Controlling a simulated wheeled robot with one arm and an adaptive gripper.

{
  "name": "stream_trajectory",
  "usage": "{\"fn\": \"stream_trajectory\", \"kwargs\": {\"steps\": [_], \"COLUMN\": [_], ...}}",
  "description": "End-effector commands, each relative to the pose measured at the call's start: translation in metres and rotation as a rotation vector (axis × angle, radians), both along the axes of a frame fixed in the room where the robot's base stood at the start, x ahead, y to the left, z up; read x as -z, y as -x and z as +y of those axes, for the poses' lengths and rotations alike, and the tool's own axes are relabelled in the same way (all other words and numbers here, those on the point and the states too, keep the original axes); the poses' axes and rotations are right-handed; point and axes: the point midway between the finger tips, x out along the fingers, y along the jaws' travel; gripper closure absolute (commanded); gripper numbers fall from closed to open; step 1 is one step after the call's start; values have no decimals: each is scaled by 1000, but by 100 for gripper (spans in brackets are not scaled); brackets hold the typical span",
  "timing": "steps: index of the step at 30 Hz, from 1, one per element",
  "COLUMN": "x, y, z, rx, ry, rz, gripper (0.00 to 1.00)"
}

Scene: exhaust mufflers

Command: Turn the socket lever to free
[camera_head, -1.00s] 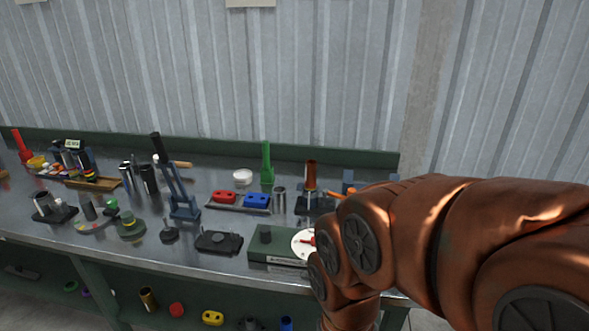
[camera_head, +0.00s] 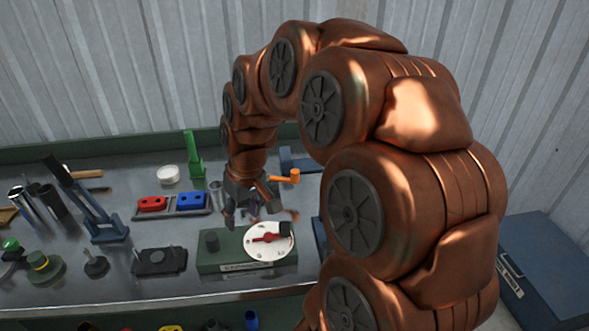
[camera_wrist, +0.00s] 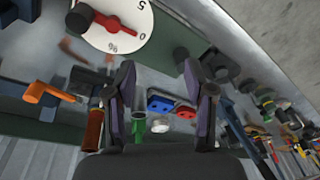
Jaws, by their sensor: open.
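An orange lever handle (camera_head: 285,177) sticks out just right of my gripper (camera_head: 250,211) in the head view. It also shows at the left of the wrist view (camera_wrist: 46,93), joined to a dark part. A green box (camera_head: 222,261) carries a white dial (camera_head: 256,251) with a red pointer (camera_head: 266,238) and a dark knob (camera_head: 211,241). I cannot tell for sure which part is the socket lever. My gripper is open, points down behind the green box, and holds nothing. Its two fingers show apart in the wrist view (camera_wrist: 160,75). My arm hides part of the bench.
Left of my gripper stand red (camera_head: 151,203) and blue (camera_head: 190,200) blocks on a tray, and a green upright handle (camera_head: 193,154). A dark blue lever press (camera_head: 95,212) stands further left. A blue cabinet (camera_head: 550,270) is at the right.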

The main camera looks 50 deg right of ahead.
Motion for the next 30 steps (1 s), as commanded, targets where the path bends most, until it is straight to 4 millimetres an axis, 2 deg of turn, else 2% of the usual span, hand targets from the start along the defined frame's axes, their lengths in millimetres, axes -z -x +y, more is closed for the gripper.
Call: {"fn": "stream_trajectory", "kwargs": {"steps": [1, 5, 6, 12, 15, 18, 21, 30], "x": [-2, -2, -1, 4, 7, 8, 9, 27], "y": [-15, -44, -51, -67, -67, -66, -66, -73], "z": [-23, -83, -103, -195, -226, -246, -254, -255], "rx": [25, 67, 84, 156, 181, 196, 202, 200], "ry": [0, 15, 22, 68, 88, 104, 110, 107], "rz": [-28, -97, -116, -196, -217, -233, -238, -233], "gripper": [46, 46, 46, 46, 46, 46, 46, 46]}}
